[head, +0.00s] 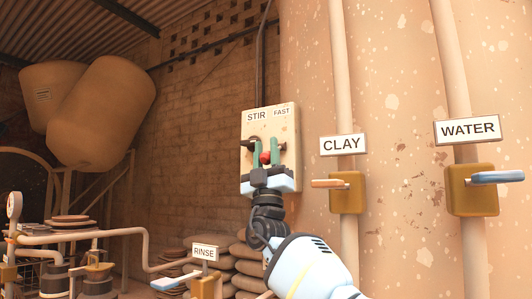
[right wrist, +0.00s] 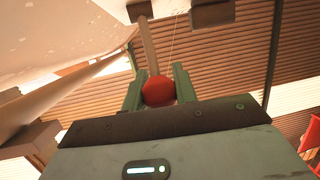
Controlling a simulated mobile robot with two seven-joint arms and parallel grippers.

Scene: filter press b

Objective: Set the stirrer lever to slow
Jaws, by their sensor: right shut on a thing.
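The stirrer box (head: 285,120) is a pale panel on the wall, labelled STIR, with FAST at its upper right. The stirrer lever's red knob (head: 265,157) sits low on the panel's front. My right gripper (head: 265,150) is in front of the panel, its green fingers on either side of the knob. In the right wrist view the red knob (right wrist: 158,91) is between the two fingers (right wrist: 158,85), and the lever's shaft (right wrist: 150,45) runs up from it. The gripper hides the lower part of the panel and any lettering there. My left gripper is not in view.
Right of the box are the CLAY valve (head: 346,192) with an orange handle and the WATER valve (head: 470,190) with a blue handle. A RINSE valve (head: 207,287) is below left, beside stacked sacks (head: 248,268). Pipes and a gauge (head: 14,205) stand at far left.

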